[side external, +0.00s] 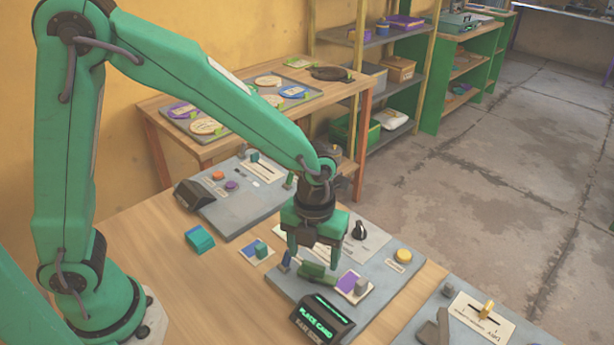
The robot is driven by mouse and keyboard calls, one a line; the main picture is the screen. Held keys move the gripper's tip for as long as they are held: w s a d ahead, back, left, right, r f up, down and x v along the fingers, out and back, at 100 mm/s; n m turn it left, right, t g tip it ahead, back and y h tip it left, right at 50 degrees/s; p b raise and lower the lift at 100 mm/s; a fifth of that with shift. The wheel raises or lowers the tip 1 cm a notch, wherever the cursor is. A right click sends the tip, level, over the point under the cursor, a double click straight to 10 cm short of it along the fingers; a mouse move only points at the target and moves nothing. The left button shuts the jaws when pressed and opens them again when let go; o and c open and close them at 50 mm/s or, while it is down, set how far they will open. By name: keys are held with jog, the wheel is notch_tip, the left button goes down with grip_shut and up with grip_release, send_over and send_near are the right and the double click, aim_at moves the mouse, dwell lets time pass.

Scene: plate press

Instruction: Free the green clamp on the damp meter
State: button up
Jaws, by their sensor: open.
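My gripper (313,258) points down over the middle grey panel (402,272), with its two fingers apart. A dark green bar-like piece (317,271), which looks like the green clamp, lies just below and between the fingertips. I cannot tell whether the fingers touch it. Beside it on the right is a purple-and-white card (348,281) with a grey block (361,286) at its edge. A dark display (323,317) at the panel's front reads "PLACE CARD" in green. My gripper hides part of the panel behind it.
A yellow button (404,256) and a black knob (359,230) sit on the same panel. A small blue lever (286,260) stands by the left finger. Another panel (238,200) is behind.

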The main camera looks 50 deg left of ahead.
aim_at(320, 274)
jog(key=shift+f, duration=1.5)
jog(key=shift+c, duration=0.3)
jog(key=c, duration=0.9)
